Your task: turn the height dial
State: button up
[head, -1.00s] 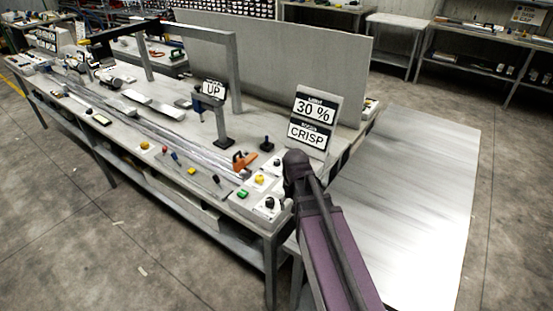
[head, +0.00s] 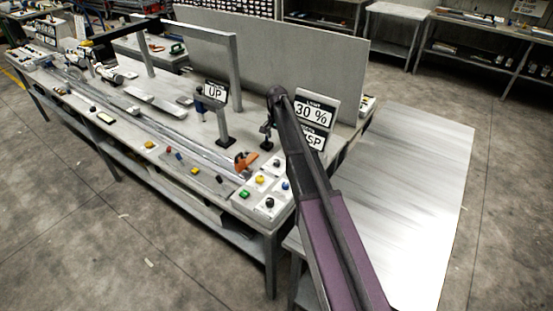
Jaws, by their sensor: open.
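I cannot tell for sure which control is the height dial, as no label for it can be read. A white control panel (head: 253,206) at the bench's near right corner carries black knobs, one at its front (head: 269,202) and one further back (head: 276,178). A small black control (head: 267,146) stands alone further back on the bench. My gripper (head: 267,130) is small and dark in the head view, hanging just above that black control. It is open; its fingertips are hard to make out, and I cannot tell whether it touches the control.
A green button (head: 244,193) and a yellow button (head: 260,180) sit on the panel. An orange clamp-like part (head: 245,162) lies left of my arm. An "UP" sign (head: 215,91) and a "30 %" sign (head: 314,113) stand nearby. A grey partition (head: 300,60) rises behind.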

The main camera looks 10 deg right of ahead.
aim_at(276, 161)
jog(key=shift+w+r, duration=0.1)
jog(key=shift+w, duration=0.2)
jog(key=shift+f, duration=0.2)
notch_tip(276, 161, down, 13)
jog(key=b, duration=1.3)
jog(key=shift+f+b, duration=0.2)
jog(key=shift+b, duration=0.2)
dwell(0.3)
grip_shut()
